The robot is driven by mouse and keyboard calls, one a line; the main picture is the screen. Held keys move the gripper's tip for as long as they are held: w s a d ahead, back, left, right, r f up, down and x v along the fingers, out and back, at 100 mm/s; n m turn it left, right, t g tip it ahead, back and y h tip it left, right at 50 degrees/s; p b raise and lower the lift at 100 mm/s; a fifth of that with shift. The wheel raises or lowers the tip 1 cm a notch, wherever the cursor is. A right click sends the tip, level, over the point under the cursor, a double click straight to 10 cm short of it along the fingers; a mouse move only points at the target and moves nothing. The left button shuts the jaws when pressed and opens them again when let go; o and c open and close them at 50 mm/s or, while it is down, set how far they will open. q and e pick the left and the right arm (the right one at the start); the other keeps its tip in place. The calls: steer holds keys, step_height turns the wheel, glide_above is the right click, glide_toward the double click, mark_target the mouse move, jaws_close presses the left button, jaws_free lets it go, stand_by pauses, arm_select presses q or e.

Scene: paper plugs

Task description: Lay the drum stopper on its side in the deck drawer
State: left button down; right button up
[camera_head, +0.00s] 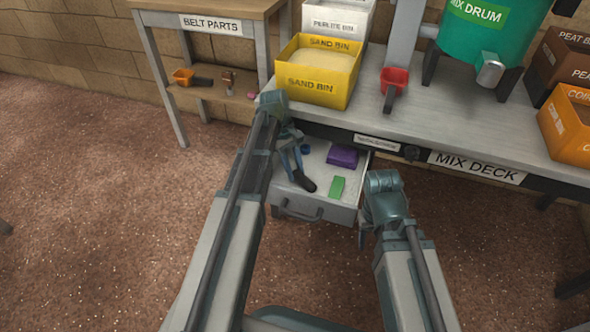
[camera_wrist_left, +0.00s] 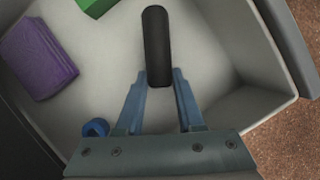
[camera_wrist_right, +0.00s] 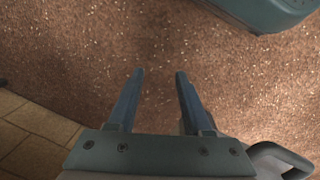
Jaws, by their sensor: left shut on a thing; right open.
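The drum stopper (camera_head: 304,182), a dark rounded cylinder, is held in my left gripper (camera_head: 293,165) inside the open deck drawer (camera_head: 308,206). The left wrist view also shows the stopper (camera_wrist_left: 156,38), pinched near one end between the two fingertips of the gripper (camera_wrist_left: 158,78), its length running away from them over the pale drawer floor (camera_wrist_left: 205,50). I cannot tell whether it touches the floor. My right gripper (camera_head: 363,235) is low, just right of the drawer; in the right wrist view its fingers (camera_wrist_right: 158,73) are apart and empty above the ground.
On the deck (camera_head: 450,125) above stand a yellow sand bin (camera_head: 318,88), a red scoop (camera_head: 393,82) and the green mix drum (camera_head: 480,35). A shelf table (camera_head: 208,22) stands left.

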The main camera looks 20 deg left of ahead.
arm_select(q)
steer(key=shift+f, duration=0.25)
steer(key=shift+c, duration=2.2)
jaws_free()
steer(key=shift+r, duration=0.1)
